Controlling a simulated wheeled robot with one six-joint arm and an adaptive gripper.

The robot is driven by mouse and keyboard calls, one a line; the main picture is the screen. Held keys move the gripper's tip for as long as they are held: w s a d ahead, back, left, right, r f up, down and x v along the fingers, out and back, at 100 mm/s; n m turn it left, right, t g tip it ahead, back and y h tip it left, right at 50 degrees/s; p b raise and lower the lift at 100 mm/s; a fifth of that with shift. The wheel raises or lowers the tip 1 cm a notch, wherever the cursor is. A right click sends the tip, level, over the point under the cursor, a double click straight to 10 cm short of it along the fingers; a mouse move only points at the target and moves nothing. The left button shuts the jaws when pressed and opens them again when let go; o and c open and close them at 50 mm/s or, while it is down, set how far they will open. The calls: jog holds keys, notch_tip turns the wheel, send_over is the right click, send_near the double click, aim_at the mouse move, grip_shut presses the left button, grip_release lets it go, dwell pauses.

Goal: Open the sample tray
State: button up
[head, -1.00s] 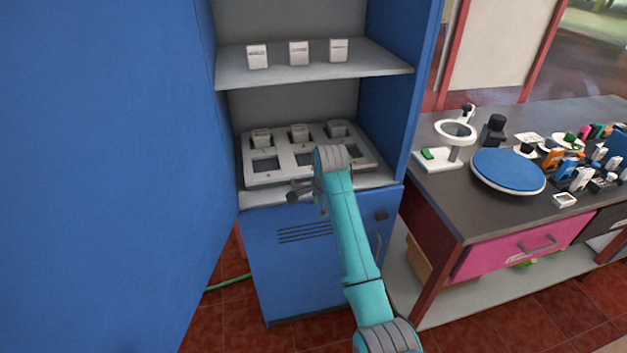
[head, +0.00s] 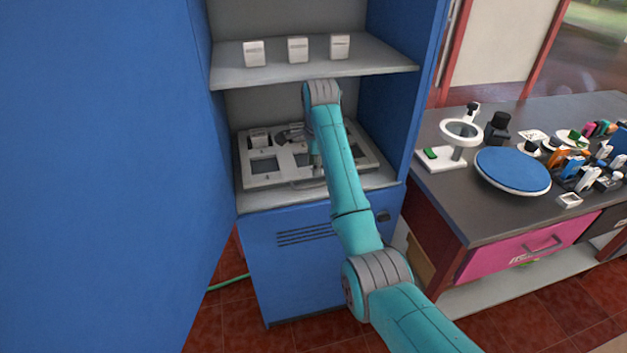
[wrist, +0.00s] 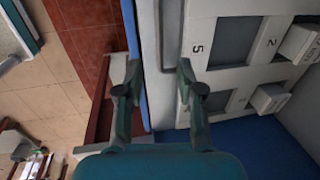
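The sample tray (head: 248,180) is a pale grey panel with several square openings, lying on the cabinet's lower shelf. A thin curved handle (head: 312,185) shows at its front edge. In the wrist view the tray (wrist: 192,35) fills the right side, turned sideways, with numbers 5 and 2 readable, and its handle (wrist: 160,45) runs along the near edge. My gripper (wrist: 158,75) is open and points down over the tray's front edge. Its fingers are apart, one on each side of the handle in the picture; contact cannot be told. In the head view my arm hides part of the tray.
White blocks (head: 298,50) stand on the upper shelf (head: 375,62), above the tray. The open blue door (head: 95,180) closes off the left. A bench (head: 455,215) with a blue disc (head: 512,168) and small items stands at right. Clear floor lies in front of the cabinet.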

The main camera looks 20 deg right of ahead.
aim_at(314, 185)
jog(key=f, duration=0.3)
jog(key=w+f, duration=0.1)
jog(key=f, duration=0.3)
jog(key=shift+w+f, duration=0.15)
jog(key=shift+w, duration=0.05)
grip_shut()
